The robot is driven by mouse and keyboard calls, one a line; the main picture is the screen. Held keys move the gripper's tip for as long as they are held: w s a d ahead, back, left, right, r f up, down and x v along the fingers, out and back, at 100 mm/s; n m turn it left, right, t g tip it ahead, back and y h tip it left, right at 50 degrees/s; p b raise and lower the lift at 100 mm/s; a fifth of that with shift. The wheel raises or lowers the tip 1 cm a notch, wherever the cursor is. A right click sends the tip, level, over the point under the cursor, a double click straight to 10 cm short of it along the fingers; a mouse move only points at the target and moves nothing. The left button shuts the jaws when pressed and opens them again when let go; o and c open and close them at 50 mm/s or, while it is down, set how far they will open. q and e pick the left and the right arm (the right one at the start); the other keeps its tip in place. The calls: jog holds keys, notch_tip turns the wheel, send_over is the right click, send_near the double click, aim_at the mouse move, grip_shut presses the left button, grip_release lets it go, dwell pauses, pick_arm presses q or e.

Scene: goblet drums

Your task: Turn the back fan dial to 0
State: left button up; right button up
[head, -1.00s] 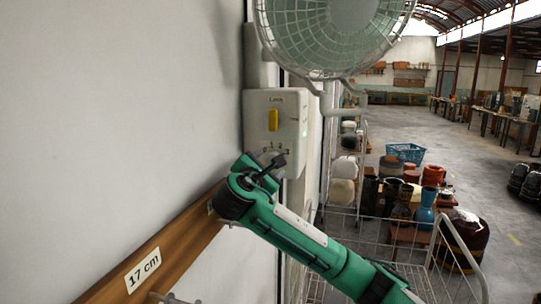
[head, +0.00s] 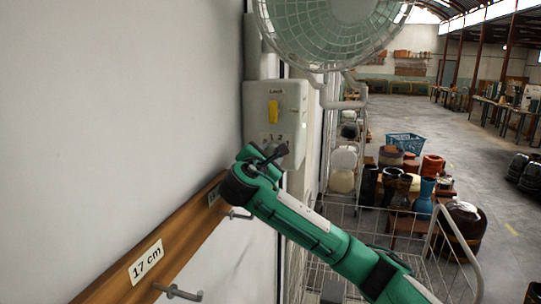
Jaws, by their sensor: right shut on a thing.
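The white fan control box (head: 290,100) is mounted on the wall below the round fan (head: 335,30). Its face carries a yellow lock switch (head: 273,111) and, lower down, printed dial numbers, of which "1" and "2" can be read. My right gripper (head: 275,155) is at the lower part of the box, shut, where the dial sits. The dial itself is hidden behind the gripper, so its setting cannot be read. My left gripper is not in view.
A wooden rail (head: 160,255) with a "17 cm" label (head: 146,262) and metal hooks runs along the wall at lower left. A white wire cart (head: 440,235) stands at right. Drums and vases (head: 423,198) and a blue basket (head: 405,143) are beyond it.

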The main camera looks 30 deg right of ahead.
jog(key=shift+r+n+p, duration=0.15)
jog(key=shift+n+p, duration=1.15)
jog(key=shift+p, duration=0.25)
jog(key=shift+n+p, duration=0.6)
jog(key=shift+n, duration=0.3)
jog(key=shift+f+n, duration=0.2)
jog(key=shift+n, duration=0.8)
jog(key=n, duration=0.4)
jog(key=shift+s+n+t, duration=0.1)
jog(key=shift+n+t, duration=0.2)
jog(key=shift+s+d+n+t+y, duration=0.1)
jog(key=shift+n+t+y, duration=0.1)
jog(key=shift+n, duration=3.1)
jog(key=shift+d+n+t+y, duration=0.1)
jog(key=shift+n+t, duration=0.1)
jog(key=shift+n, duration=3.5)
jog(key=o, duration=1)
